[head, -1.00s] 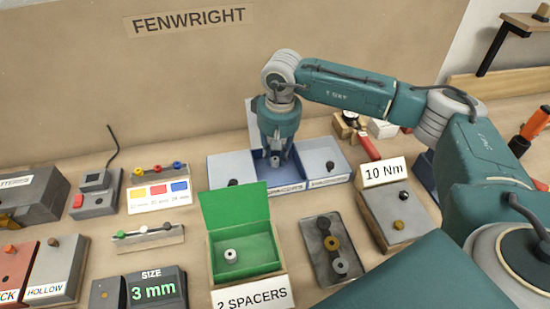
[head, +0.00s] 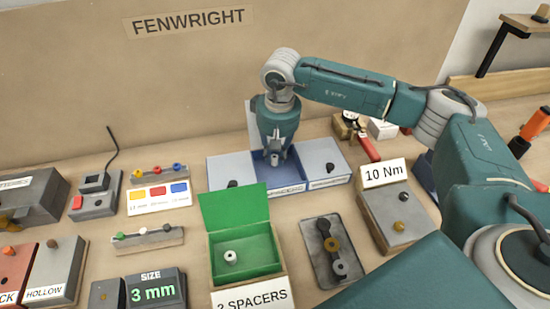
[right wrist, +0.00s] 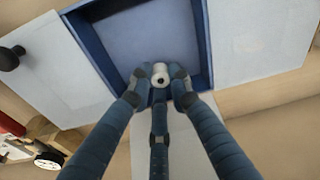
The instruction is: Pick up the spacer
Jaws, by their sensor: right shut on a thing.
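My right gripper (head: 274,157) points down over the open blue middle compartment (head: 290,174) of the grey bin unit at the back. In the right wrist view its fingers (right wrist: 160,80) are shut on a small white spacer (right wrist: 160,70) with a dark centre hole. The compartment floor around it looks bare. Another white spacer (head: 230,257) stands inside the open green box (head: 262,268) labelled "2 SPACERS". My left gripper is not in view.
Grey lidded bins with black knobs (head: 330,168) flank the compartment. A "10 Nm" block (head: 383,172), a dark plate with round parts (head: 322,270) and a "3 mm" display (head: 156,290) stand nearer. A red-handled tool (head: 368,148) lies right of the bins.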

